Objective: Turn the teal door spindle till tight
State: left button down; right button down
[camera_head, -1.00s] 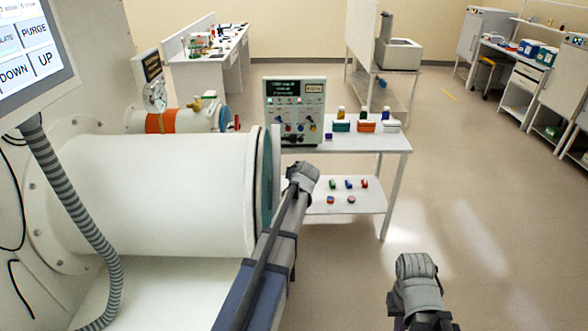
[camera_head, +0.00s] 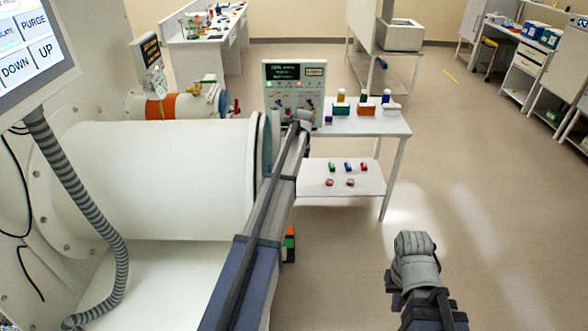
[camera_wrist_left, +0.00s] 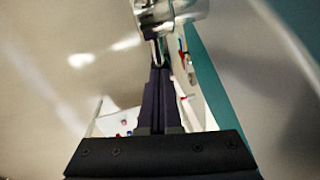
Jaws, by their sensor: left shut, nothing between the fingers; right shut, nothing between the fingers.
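The teal door (camera_head: 266,150) closes the right end of the big white cylinder. Its face is turned away in the head view, and my left arm covers part of its edge. In the left wrist view a teal edge (camera_wrist_left: 215,90) runs along the right. A shiny metal piece (camera_wrist_left: 172,14), perhaps part of the spindle, is at the top. My left gripper (camera_wrist_left: 160,70) is shut and empty with its tips close below that piece; I cannot tell if they touch. My right gripper (camera_head: 394,281) is shut and empty at the lower right, far from the door.
A white table (camera_head: 370,124) with a control box (camera_head: 293,92) and small bottles stands beyond the door; its lower shelf (camera_head: 355,183) holds several small coloured parts. A ribbed hose (camera_head: 75,185) hangs at the left. Floor at the right is free.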

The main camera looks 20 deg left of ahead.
pick_arm(q)
jog(key=shift+s+d+f+b, duration=0.1)
jog(key=shift+s+f+b, duration=0.2)
jog(key=shift+f+b, duration=0.3)
jog(key=shift+f, duration=0.2)
dwell(0.4)
